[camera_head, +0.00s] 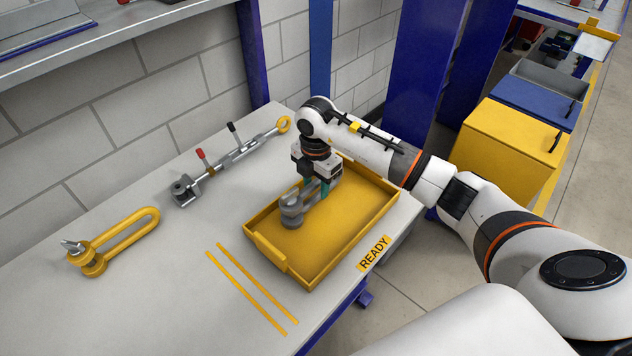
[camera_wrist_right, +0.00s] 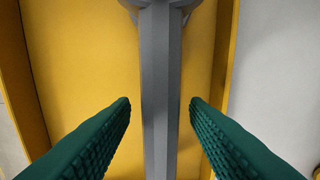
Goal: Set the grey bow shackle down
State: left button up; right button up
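The grey bow shackle (camera_head: 293,208) is inside the yellow tray (camera_head: 348,222) on the workbench, at the tray's back left part. It appears to lie on the tray floor. My right gripper (camera_head: 317,187) is above the tray, pointing down over the shackle's bow. In the right wrist view, the grey bar of the shackle (camera_wrist_right: 160,75) runs between the two green fingers, with a gap on each side, so the gripper (camera_wrist_right: 160,104) is open around it. The arm and gripper hide part of the shackle. My left gripper is not in view.
A yellow shackle (camera_head: 122,238) lies at the bench's left. A turnbuckle-like grey tool with a red-tipped handle (camera_head: 232,157) lies behind the tray. A READY label (camera_head: 374,252) is on the bench's front edge. Two yellow stripes (camera_head: 250,290) mark clear bench left of the tray.

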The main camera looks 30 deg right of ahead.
aim_at(316, 181)
jog(key=shift+r, duration=0.25)
jog(key=shift+w+r, duration=0.1)
jog(key=shift+r, duration=0.25)
notch_tip(316, 181, up, 11)
jog(key=b, duration=0.1)
dwell(0.5)
